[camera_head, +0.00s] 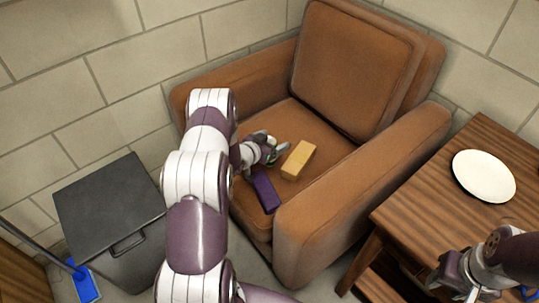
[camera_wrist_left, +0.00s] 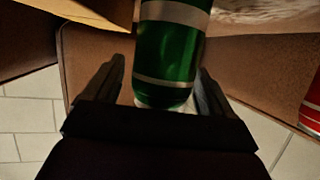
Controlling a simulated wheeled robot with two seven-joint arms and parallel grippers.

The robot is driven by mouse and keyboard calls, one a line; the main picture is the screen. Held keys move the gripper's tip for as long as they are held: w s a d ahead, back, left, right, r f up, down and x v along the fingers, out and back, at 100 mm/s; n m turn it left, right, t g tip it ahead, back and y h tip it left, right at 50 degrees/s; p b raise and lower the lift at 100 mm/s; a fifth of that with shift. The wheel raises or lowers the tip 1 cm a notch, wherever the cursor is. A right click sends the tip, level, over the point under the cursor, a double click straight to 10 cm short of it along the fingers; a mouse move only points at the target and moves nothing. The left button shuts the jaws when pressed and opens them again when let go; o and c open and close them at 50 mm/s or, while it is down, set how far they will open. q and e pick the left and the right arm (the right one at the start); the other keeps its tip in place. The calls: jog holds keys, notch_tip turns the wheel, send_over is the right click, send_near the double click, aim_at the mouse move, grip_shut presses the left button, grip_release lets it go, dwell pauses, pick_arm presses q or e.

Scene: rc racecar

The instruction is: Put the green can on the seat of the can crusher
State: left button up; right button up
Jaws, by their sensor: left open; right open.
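A green can (camera_wrist_left: 170,50) with pale bands shows large in the left wrist view, between the two fingers of my left gripper (camera_head: 274,150). The gripper is open, low over the seat of the brown armchair; whether a finger touches the can I cannot tell. I cannot identify a can crusher in either view.
A yellow block (camera_head: 298,160) and a purple block (camera_head: 265,193) lie on the armchair (camera_head: 322,225) near my left gripper. A red object (camera_wrist_left: 311,103) shows at the wrist view's right edge. A white plate (camera_head: 484,175) lies on the side table (camera_head: 420,205). A dark lidded bin (camera_head: 105,200) stands left.

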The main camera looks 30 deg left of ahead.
pick_arm(q)
jog(key=shift+r, duration=0.1)
jog(key=c, duration=1.1)
